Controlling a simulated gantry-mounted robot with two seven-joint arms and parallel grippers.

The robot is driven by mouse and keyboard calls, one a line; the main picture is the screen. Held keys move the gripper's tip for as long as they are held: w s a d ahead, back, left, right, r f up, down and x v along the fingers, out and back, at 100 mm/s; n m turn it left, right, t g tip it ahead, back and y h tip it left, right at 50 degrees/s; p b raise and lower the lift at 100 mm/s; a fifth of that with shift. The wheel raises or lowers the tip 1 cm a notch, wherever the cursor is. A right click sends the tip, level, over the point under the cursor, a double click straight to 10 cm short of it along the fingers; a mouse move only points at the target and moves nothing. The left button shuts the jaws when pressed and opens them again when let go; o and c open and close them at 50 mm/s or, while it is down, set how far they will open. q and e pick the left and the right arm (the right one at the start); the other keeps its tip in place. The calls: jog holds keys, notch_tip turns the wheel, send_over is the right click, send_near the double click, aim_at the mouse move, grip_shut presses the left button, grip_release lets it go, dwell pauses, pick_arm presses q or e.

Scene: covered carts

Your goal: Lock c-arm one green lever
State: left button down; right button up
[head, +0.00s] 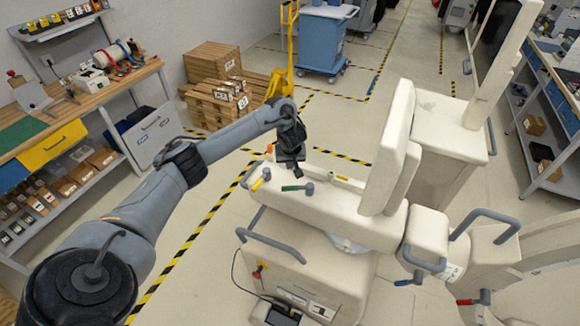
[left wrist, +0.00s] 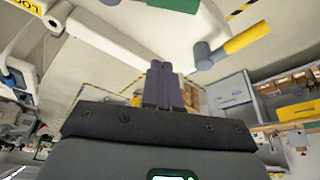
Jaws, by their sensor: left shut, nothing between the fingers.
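The green lever (head: 293,188) lies on top of the cream-coloured c-arm unit (head: 335,208), with a grey knob at its right end. In the left wrist view the green lever (left wrist: 172,4) is cut off by the top edge. My left gripper (head: 291,171) is above the c-arm's top surface, just behind the green lever in the head view. Its dark fingers (left wrist: 165,84) are together and empty, apart from the lever in the wrist view. Whether they touch the surface is unclear. My right gripper is not in view.
A yellow lever (head: 261,180) sits left of the green one on the same top. The tall c-arm panel (head: 390,150) rises at the right. A blue lever (head: 408,281) and red lever (head: 468,301) sit lower right. A workbench (head: 85,105) stands far left.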

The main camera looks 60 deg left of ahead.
pick_arm(q)
jog(key=b+x, duration=0.2)
jog(key=x, duration=0.4)
jog(key=shift+b, duration=0.3)
jog(key=shift+s+d+f+p, duration=0.1)
jog(key=shift+s+d+p, duration=0.05)
jog(key=shift+d+p, duration=0.15)
jog(key=shift+s+d+f+p, duration=0.1)
jog(key=shift+s+d+p, duration=0.1)
jog(key=shift+d, duration=0.2)
jog(key=shift+s+d+f+p, duration=0.1)
jog(key=shift+s+d+p, duration=0.1)
jog(key=shift+d, duration=0.2)
jog(key=shift+s+d+f, duration=0.2)
jog(key=shift+s+d, duration=0.1)
jog(key=shift+d, duration=0.25)
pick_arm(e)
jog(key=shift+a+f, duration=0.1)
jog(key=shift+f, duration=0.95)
